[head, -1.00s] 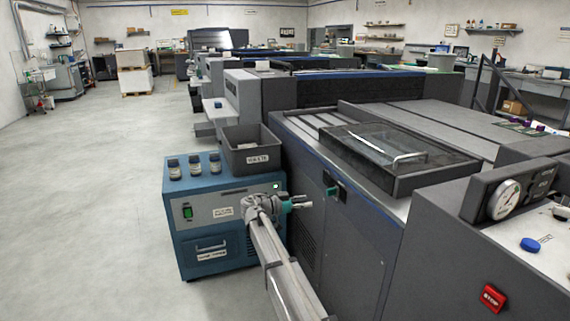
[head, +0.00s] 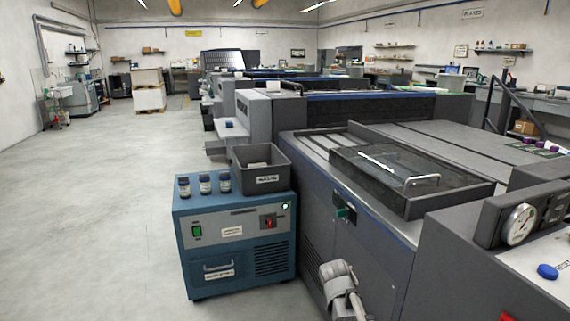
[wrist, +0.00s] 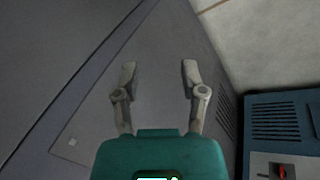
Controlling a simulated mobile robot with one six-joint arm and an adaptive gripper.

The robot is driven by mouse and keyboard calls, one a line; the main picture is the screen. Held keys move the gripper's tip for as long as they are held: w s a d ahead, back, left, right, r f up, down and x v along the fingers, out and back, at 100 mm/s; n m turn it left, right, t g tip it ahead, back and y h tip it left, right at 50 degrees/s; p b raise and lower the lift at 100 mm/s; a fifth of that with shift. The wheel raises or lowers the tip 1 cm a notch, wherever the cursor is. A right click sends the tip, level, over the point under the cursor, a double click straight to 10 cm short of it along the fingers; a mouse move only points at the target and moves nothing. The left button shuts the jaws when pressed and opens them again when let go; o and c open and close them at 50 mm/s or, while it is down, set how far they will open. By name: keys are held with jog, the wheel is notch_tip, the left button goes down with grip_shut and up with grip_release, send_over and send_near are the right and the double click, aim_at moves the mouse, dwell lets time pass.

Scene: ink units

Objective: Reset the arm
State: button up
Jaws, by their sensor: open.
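My gripper (wrist: 157,75) shows in the wrist view with its two fingers spread apart and nothing between them. It faces the grey side panel of the press (wrist: 60,60). In the head view only part of my arm shows at the bottom, in front of the press side (head: 345,245); the gripper's fingers cannot be made out there. The blue unit (head: 235,240) stands left of my arm, and its edge with a red switch also shows at the right of the wrist view (wrist: 282,130).
A lidded tray (head: 410,180) lies on the press. The floor at left (head: 100,220) is clear.

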jog(key=s+a+n+y, duration=0.2)
jog(key=s+n+y, duration=0.15)
jog(key=s, duration=0.45)
notch_tip(320, 180, up, 36)
jog(key=p, duration=3.7)
jog(key=shift+w+a+r+y, duration=0.15)
jog(key=shift+a+r+y, duration=0.05)
jog(key=shift+y, duration=0.15)
